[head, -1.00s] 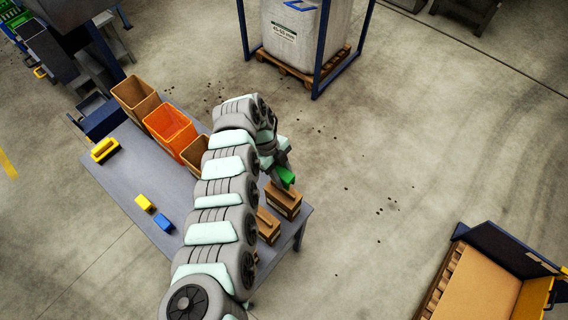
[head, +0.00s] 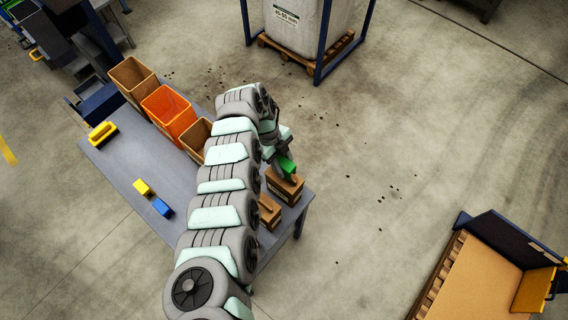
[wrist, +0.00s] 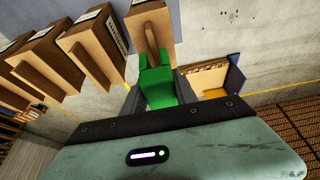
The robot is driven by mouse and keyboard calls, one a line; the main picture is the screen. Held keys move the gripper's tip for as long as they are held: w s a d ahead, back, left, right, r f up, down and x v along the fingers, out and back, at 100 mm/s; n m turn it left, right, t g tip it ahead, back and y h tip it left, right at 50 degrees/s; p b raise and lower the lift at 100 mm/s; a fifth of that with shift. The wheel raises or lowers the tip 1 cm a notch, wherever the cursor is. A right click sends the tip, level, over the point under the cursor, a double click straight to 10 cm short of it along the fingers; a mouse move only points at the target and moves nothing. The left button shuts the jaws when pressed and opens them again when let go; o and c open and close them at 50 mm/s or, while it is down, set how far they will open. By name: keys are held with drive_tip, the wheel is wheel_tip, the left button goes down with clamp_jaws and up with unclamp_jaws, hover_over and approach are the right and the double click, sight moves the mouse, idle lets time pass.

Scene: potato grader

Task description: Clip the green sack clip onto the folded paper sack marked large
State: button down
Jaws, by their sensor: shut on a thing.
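My gripper (wrist: 157,92) is shut on the green sack clip (wrist: 158,80), which also shows in the head view (head: 287,167). The clip is right at the upright folded top of a brown paper sack (wrist: 137,20), the one at the table's right end in the head view (head: 285,190). In the wrist view the fold meets the clip's far end; I cannot tell whether the clip's jaws are around it. Its label is too small to read. More folded sacks (wrist: 92,40) stand in a row beside it. My arm hides part of that row in the head view.
On the grey table (head: 150,165) are a yellow clip (head: 142,187), a blue clip (head: 162,207), a yellow-and-black object (head: 102,134), an orange bin (head: 168,113) and brown bins (head: 133,80). A big bag on a pallet (head: 305,55) stands behind.

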drive_tip(key=shift+f+b, duration=1.8)
drive_tip(key=shift+f, duration=0.5)
drive_tip(key=c, duration=0.9)
unclamp_jaws()
drive_tip(key=shift+r, duration=0.1)
drive_tip(key=b+v, duration=0.2)
drive_tip(key=v, duration=0.8)
drive_tip(key=shift+w+a+r+b, duration=0.1)
drive_tip(key=shift+a+r+b, duration=0.05)
drive_tip(key=shift+r+b, duration=0.15)
